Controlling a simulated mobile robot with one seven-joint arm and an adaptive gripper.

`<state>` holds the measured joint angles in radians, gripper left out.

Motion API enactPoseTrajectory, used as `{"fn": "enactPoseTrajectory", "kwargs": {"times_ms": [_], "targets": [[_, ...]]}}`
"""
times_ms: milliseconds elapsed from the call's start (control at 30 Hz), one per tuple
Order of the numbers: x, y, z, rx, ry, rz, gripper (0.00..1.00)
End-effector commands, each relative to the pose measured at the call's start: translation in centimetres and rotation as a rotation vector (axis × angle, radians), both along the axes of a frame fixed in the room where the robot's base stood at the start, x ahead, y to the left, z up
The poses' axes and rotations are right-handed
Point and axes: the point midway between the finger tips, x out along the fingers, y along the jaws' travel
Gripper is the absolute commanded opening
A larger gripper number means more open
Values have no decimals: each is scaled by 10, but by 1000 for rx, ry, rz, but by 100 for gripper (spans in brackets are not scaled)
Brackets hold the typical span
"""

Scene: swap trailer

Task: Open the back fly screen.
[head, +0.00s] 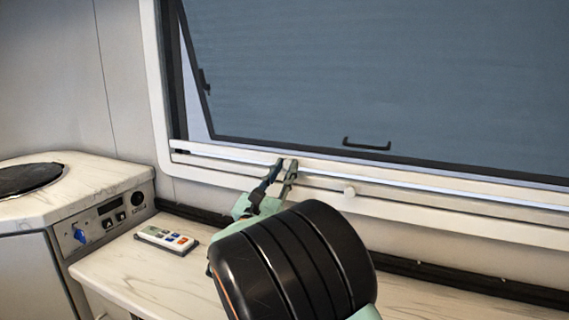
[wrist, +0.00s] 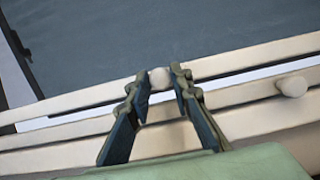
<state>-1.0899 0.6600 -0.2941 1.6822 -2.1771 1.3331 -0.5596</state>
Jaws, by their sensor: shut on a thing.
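The window has two pale rails along its bottom, and I cannot tell by looks which one belongs to the fly screen. A small round white knob (wrist: 160,78) sits on the upper rail (wrist: 232,63). My gripper (wrist: 161,82) is shut on this knob, one finger on each side. In the head view my gripper (head: 284,168) reaches the rails from below and its fingers hide the held knob. A second white knob (wrist: 292,87) is on the lower rail, right of my gripper; it also shows in the head view (head: 349,190).
The window pane (head: 390,70) is tilted outward, with a black handle (head: 367,144) at its bottom. A marble-look counter (head: 130,263) below carries a remote control (head: 166,240). A cabinet with a control panel (head: 112,214) stands at the left.

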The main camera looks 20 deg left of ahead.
Motion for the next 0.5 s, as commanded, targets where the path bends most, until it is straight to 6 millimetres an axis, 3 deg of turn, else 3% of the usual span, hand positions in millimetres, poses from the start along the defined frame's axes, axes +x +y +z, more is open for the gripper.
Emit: {"fn": "enactPoseTrajectory", "kwargs": {"times_ms": [367,400,500], "targets": [[0,0,-2,0,2,0,0],[0,0,-2,0,2,0,23],[0,0,-2,0,1,0,34]]}}
